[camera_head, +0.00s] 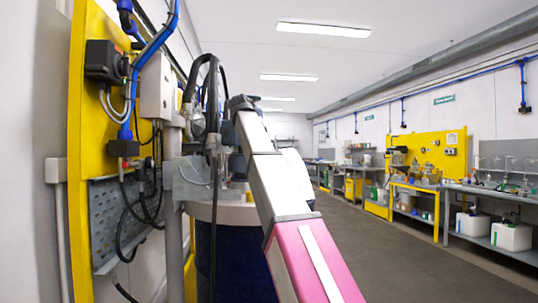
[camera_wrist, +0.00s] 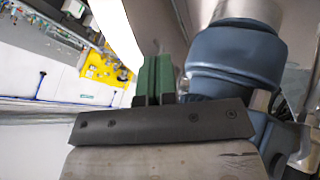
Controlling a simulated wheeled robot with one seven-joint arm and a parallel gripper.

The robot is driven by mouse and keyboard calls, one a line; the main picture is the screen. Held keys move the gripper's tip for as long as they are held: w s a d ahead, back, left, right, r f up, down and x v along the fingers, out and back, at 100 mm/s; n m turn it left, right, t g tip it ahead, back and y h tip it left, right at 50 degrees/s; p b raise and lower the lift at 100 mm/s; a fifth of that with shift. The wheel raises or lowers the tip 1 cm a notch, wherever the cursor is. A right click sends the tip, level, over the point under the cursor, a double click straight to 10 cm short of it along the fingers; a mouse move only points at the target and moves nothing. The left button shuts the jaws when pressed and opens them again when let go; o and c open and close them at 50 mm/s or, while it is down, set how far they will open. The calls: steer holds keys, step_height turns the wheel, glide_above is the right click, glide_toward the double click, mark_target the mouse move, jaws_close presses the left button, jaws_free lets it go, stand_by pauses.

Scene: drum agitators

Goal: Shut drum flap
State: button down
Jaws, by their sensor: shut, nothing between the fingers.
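The dark blue drum (camera_head: 236,262) stands left of centre in the head view, with a pale grey top rim (camera_head: 226,212). My white and pink arm crosses in front of it and hides its right side. A pale rounded piece (camera_head: 298,176) shows behind my arm; I cannot tell whether it is the flap. My gripper (camera_wrist: 154,62) shows in the wrist view with its green fingers together and nothing between them. A blue-grey cylindrical fitting (camera_wrist: 236,58) is close beside the fingers on the right; contact cannot be told. The flap is not clearly identifiable.
A yellow panel (camera_head: 92,60) with boxes, cables and blue pipes stands close on the left. Black hoses (camera_head: 210,95) hang above the drum. Benches with equipment (camera_head: 420,185) line the right wall. The grey floor (camera_head: 390,255) between is clear.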

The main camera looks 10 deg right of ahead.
steer(key=w+d+f, duration=0.3)
steer(key=d+f, duration=0.4)
steer(key=d, duration=0.1)
steer(key=shift+w+d, duration=0.3)
steer(key=shift+w, duration=0.05)
steer(key=shift+d+r, duration=0.1)
